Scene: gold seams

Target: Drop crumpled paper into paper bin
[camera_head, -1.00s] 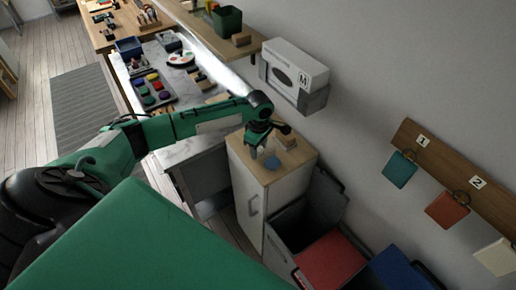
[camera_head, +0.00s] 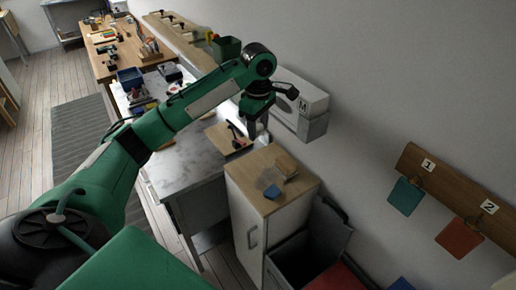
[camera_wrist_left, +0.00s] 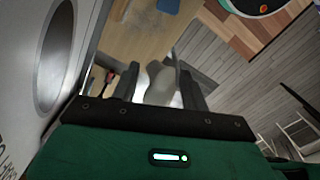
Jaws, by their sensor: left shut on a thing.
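My left gripper (camera_head: 257,122) points down in front of the white dispenser on the wall, higher than the wooden cabinet top. It is shut on a pale crumpled paper (camera_wrist_left: 160,86), which shows between its two fingers in the left wrist view; in the head view only a small pale bit (camera_head: 262,140) shows under the fingers. An open dark grey bin (camera_head: 293,255) with its lid raised stands right of the cabinet. A red lid (camera_head: 338,279) and a blue lid (camera_head: 401,284) show beside it, cut by the lower edge. I cannot tell which bin is for paper.
The wall dispenser (camera_head: 304,100) is close to the gripper. A marble-topped counter (camera_head: 185,160) lies left. A hook board (camera_head: 440,185) with coloured tags hangs right.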

